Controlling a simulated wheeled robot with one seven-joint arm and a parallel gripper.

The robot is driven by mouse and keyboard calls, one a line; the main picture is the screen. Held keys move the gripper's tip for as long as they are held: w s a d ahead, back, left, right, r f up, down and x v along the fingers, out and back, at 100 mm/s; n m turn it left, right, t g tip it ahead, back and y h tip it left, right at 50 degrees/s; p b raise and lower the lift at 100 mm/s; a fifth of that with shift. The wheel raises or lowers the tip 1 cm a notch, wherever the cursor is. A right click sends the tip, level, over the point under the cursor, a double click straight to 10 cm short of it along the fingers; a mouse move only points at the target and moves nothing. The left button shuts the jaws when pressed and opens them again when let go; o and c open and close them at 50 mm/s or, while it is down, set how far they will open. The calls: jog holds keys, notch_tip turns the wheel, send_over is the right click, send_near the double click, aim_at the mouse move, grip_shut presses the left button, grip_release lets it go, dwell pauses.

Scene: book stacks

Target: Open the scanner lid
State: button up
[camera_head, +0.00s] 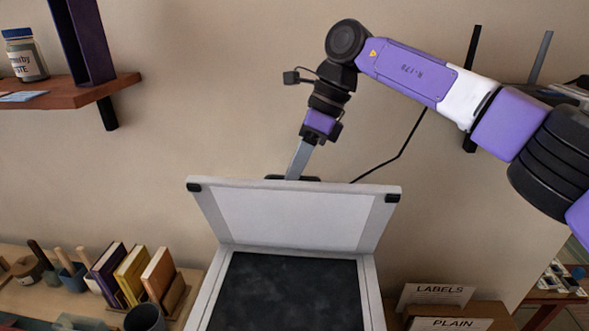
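The scanner (285,290) stands at the lower centre, with its dark glass bed in a pale frame. Its lid (290,215) is raised, hinged at the back of the bed, and its white inner face is turned towards me. The lid has black corner pieces at its top edge. My gripper (293,177) is at the lid's top edge, near the middle, and reaches down behind it. The lid hides the fingertips, so I cannot tell whether they touch it or how far apart they are. The glass looks bare.
Books (130,275) and tool handles stand left of the scanner, with a dark cup (145,317) near them. Card boxes marked LABELS (437,293) and PLAIN are at the right. A wooden shelf (80,92) juts from the wall at upper left. A black cable runs along the wall.

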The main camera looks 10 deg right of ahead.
jog(key=shift+d, duration=0.15)
jog(key=b+v, duration=0.1)
jog(key=v, duration=0.6)
jog(key=shift+r, duration=0.4)
